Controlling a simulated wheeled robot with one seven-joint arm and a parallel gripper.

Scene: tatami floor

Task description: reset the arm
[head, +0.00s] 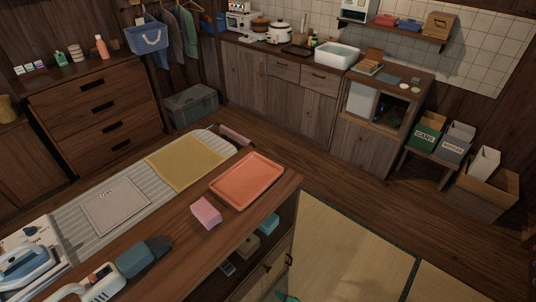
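My gripper and arm cannot be made out in the head view. No earlier view or wrist view is given, so the arm's pose and what the gripper may hold are hidden.
Boxes (484,188) stand at right. The tatami floor (350,255) looks clear.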

